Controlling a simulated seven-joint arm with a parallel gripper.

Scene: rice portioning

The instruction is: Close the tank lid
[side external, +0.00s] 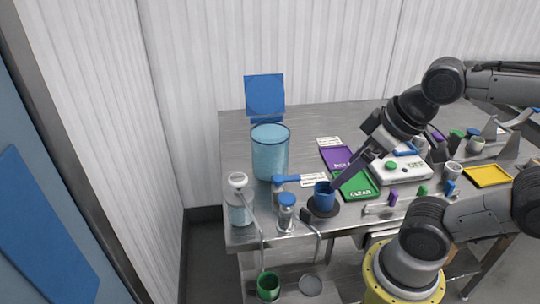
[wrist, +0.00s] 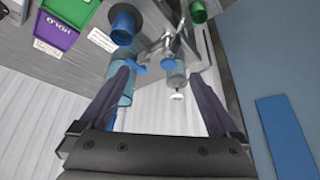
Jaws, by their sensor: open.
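The tank (side external: 270,155) is a pale blue translucent cylinder at the table's left rear in the side view. Its blue square lid (side external: 264,95) stands raised, hinged at the back of the rim. My gripper (side external: 342,176) is right of the tank, above the table near the blue cup (side external: 325,194), apart from the lid. In the wrist view my gripper (wrist: 166,68) is open with nothing between its fingers. There the tank (wrist: 127,88) shows partly behind the left finger, and a blue piece beside it (wrist: 108,118) looks like the lid, mostly hidden.
A blue-handled tap (side external: 287,179) projects from the tank's front. A clear bottle (side external: 240,205) and a blue-capped container (side external: 286,212) stand at the front left corner. Purple (side external: 336,158) and green (side external: 352,186) trays and a white scale (side external: 402,170) lie to the right. White walls stand behind the table.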

